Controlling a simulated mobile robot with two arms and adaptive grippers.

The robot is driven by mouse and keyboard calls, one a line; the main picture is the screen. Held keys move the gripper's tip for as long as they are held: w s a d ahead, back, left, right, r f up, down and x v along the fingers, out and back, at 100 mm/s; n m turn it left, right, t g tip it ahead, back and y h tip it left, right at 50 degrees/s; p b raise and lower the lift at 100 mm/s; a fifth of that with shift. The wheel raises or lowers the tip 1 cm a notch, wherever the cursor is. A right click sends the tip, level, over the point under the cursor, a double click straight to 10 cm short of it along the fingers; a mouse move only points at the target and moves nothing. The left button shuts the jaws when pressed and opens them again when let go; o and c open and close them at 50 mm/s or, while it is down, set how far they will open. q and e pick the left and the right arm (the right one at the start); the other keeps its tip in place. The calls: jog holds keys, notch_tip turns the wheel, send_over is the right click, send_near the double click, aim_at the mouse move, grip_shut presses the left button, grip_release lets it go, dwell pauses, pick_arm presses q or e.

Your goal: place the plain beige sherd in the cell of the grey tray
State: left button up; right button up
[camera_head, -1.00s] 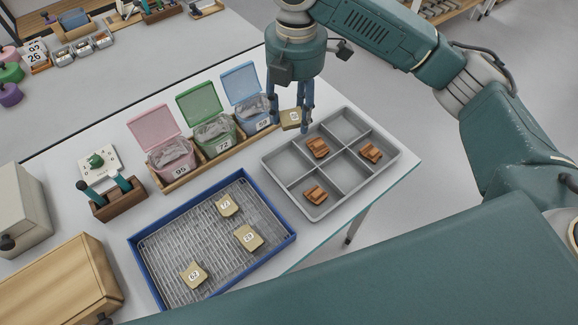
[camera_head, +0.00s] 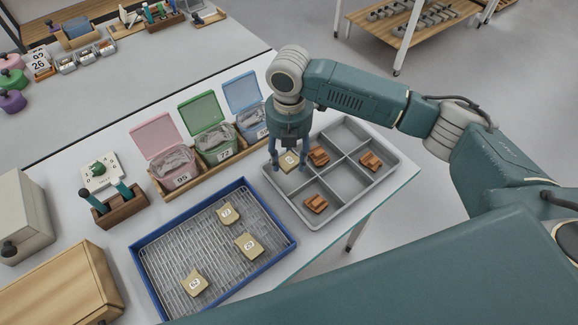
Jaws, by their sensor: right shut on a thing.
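The grey tray (camera_head: 350,205) is divided into cells and stands at the right end of the table. Brown-orange pieces lie in three of its cells (camera_head: 319,156), (camera_head: 370,161), (camera_head: 316,203). My right gripper (camera_head: 289,164) points down, shut on a beige sherd (camera_head: 289,160) with a white label. The sherd shows between the fingers over the tray's left end; its exact height above the tray floor is unclear. Three more beige labelled sherds (camera_head: 227,213), (camera_head: 249,246), (camera_head: 194,283) lie on the mesh of the blue tray (camera_head: 291,242). My left gripper is out of view.
Pink (camera_head: 157,136), green (camera_head: 203,117) and blue (camera_head: 242,91) lidded bins stand in a wooden rack just left of the gripper. A wooden box (camera_head: 62,283) and a brown tool holder (camera_head: 120,211) stand further left. The table edge runs close beside the grey tray.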

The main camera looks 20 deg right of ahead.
aim_at(289, 162)
jog(key=shift+f, duration=2.6)
jog(key=shift+f, duration=0.15)
jog(key=o, duration=1)
notch_tip(289, 162, up, 12)
jog(key=shift+r+b, duration=0.2)
jog(key=shift+b, duration=0.25)
